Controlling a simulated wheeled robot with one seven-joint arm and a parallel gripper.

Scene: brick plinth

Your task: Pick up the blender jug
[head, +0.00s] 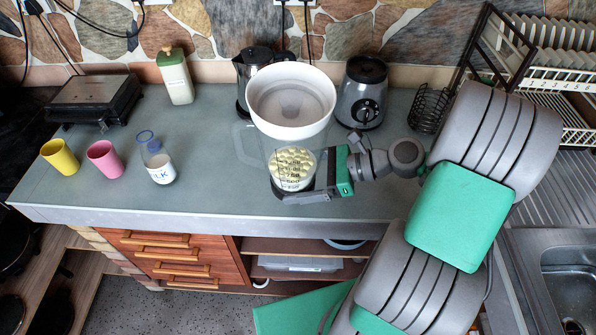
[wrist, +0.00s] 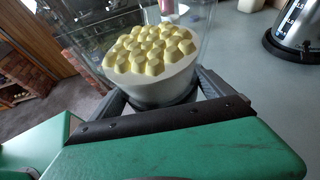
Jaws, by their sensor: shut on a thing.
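My gripper (head: 312,186) is shut on the jug's lower part, coming from the right. In the wrist view the jug (wrist: 150,85) fills the space between the fingers (wrist: 165,100). A wide white bowl-like thing (head: 290,128) overlaps the jug's top in the head view; I cannot tell whether it rests on it.
The blender base (head: 364,98) stands behind right, and a kettle (head: 243,72) behind left. A bottle (head: 158,162), pink cup (head: 105,159), yellow cup (head: 60,157), white carton (head: 175,77) and grill (head: 95,100) are left. A dish rack (head: 540,75) and sink are right.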

